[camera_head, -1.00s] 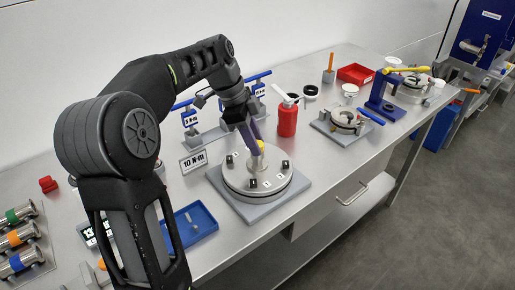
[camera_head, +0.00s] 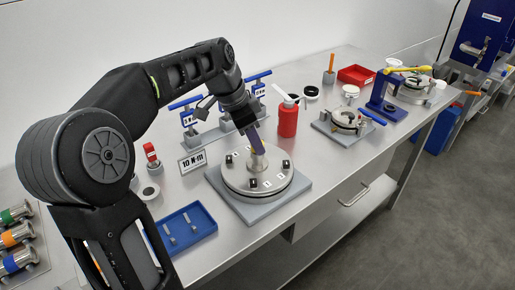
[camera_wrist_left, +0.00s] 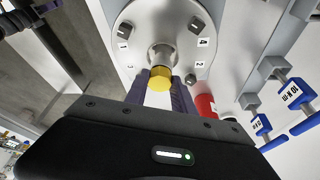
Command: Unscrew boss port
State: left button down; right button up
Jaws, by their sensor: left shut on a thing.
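A round metal flange plate (camera_head: 236,180) lies on a square grey base, with dark bolts and number labels around its face. The metal boss port (camera_head: 258,162) stands at its centre. In the left wrist view the boss (camera_wrist_left: 161,54) sits behind a yellow hex plug (camera_wrist_left: 160,77). My left gripper (camera_head: 256,144) comes down over the boss, and its purple fingers are shut on the yellow plug. The plug is hidden by the fingers in the head view. I cannot tell whether plug and boss are touching. My right gripper is not in view.
A blue tray (camera_head: 205,217) with small metal parts lies left of the plate. A red bottle (camera_head: 288,120) and a clamp fixture (camera_head: 335,130) stand to the right. The bench front edge is close.

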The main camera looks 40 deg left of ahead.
pick_arm(q)
jog(key=shift+d+n+t+y+b, duration=0.1)
jog(key=shift+n+t+y+b, duration=0.25)
jog(key=shift+n, duration=0.85)
jog(key=shift+n+y, duration=0.45)
jog(key=shift+n, duration=0.95)
jog(key=n+y, duration=0.1)
jog(key=n, duration=0.3)
jog(key=shift+d, duration=0.15)
jog(key=shift+r+p, duration=0.8)
jog(key=shift+r, duration=0.45)
